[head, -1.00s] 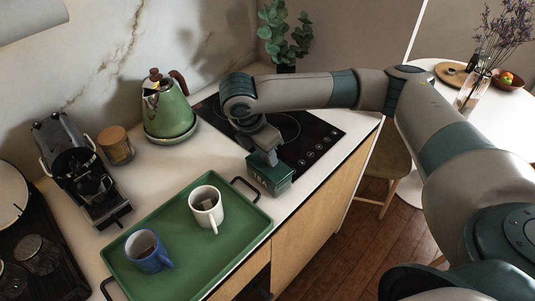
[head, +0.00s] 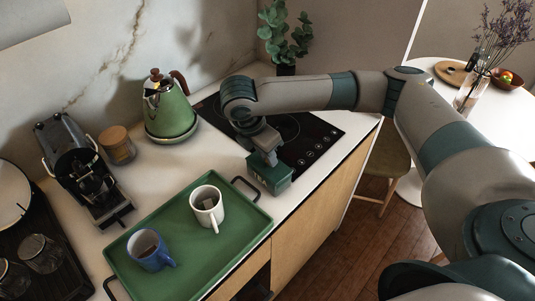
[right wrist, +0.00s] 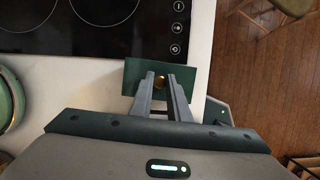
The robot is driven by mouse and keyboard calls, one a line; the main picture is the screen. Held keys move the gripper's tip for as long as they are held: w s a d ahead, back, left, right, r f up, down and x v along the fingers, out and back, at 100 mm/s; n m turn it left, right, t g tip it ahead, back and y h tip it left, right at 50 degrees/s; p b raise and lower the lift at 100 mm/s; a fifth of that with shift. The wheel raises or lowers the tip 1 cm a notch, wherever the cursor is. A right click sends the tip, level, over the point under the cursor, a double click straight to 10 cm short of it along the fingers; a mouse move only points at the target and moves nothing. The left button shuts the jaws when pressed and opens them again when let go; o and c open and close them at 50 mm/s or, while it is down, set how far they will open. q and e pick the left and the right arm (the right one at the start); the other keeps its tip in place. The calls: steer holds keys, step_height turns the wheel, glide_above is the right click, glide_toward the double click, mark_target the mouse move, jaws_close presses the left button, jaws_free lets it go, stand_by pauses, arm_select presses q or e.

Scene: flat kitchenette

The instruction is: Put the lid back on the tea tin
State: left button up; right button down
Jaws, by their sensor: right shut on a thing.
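The green tea tin (head: 268,183) stands on the counter at the front edge of the hob. Its green lid (right wrist: 188,76) with a small gold knob (right wrist: 158,79) shows in the right wrist view. My right gripper (head: 270,160) points down over the tin, and its fingers are shut on the knob of the lid. The lid lies at the tin's top in the head view; I cannot tell whether a thin gap remains. In the right wrist view the lid hides the tin's body. My left gripper is not in view.
A green tray (head: 188,262) with a white mug (head: 207,207) and a blue mug (head: 149,251) lies left of the tin. A green kettle (head: 168,110), a wooden-lidded jar (head: 117,145) and a coffee machine (head: 80,170) stand behind. The counter edge is close to the tin's right.

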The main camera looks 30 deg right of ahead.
steer(key=shift+f+p, duration=0.1)
steer(key=shift+p, duration=1.05)
stand_by(1.4)
stand_by(0.4)
steer(key=c, duration=1.1)
jaws_free()
steer(key=shift+r+p, duration=2.35)
steer(key=shift+p, duration=0.45)
steer(key=shift+r+p, duration=0.95)
steer(key=shift+r, duration=0.2)
jaws_close()
